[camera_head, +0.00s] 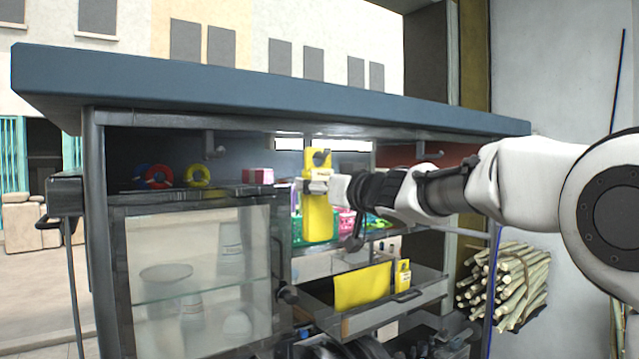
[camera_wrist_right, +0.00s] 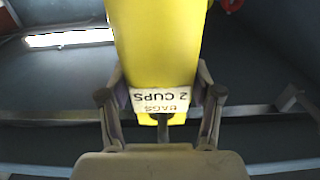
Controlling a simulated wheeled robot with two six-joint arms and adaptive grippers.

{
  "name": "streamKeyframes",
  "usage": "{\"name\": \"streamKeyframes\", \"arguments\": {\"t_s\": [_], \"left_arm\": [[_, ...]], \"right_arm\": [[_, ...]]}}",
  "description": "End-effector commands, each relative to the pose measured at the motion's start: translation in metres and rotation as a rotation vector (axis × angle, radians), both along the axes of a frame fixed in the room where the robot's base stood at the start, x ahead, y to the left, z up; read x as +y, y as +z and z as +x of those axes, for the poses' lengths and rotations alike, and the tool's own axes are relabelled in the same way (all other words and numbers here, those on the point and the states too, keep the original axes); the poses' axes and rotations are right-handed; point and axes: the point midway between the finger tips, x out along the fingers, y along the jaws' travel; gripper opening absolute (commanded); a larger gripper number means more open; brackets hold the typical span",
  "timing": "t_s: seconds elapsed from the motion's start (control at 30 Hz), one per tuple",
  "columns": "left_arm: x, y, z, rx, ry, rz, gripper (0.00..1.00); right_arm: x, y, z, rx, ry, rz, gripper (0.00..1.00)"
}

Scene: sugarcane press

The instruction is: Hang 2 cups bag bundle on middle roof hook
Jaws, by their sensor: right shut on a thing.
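The yellow 2 cups bag bundle (camera_head: 317,219) hangs upright in my right gripper (camera_head: 318,186), just under the roof. The gripper is shut on its upper part, around a white label that reads "2 CUPS BAGS" upside down in the right wrist view, where the bundle (camera_wrist_right: 158,45) lies between both fingers (camera_wrist_right: 160,98). A hole shows near the bundle's top in the head view. The middle roof hook is not clearly seen; the bundle's top covers that area, and I cannot tell whether they touch. My left gripper is not in view.
A left roof hook (camera_head: 214,146) and a right roof hook (camera_head: 428,152) hang under the blue roof (camera_head: 250,93). An open drawer (camera_head: 375,317) holds other yellow bundles (camera_head: 362,287). A glass cabinet (camera_head: 200,270) stands at left, sugarcane stalks (camera_head: 505,285) at right.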

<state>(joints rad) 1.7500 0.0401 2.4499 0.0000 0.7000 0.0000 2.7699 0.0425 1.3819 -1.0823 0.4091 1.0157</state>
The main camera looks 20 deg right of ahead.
Motion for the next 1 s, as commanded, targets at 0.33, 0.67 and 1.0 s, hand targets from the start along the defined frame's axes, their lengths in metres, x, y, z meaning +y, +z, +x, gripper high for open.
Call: {"name": "streamKeyframes", "arguments": {"t_s": [0.33,0.67,1.0], "left_arm": [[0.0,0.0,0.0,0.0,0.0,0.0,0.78],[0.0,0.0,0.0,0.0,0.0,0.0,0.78],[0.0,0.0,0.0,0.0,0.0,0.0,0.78]], "right_arm": [[0.0,0.0,0.0,0.0,0.0,0.0,0.33],[0.0,0.0,0.0,0.0,0.0,0.0,0.93],[-0.004,0.0,-0.01,0.001,0.0,0.0,0.93]]}}
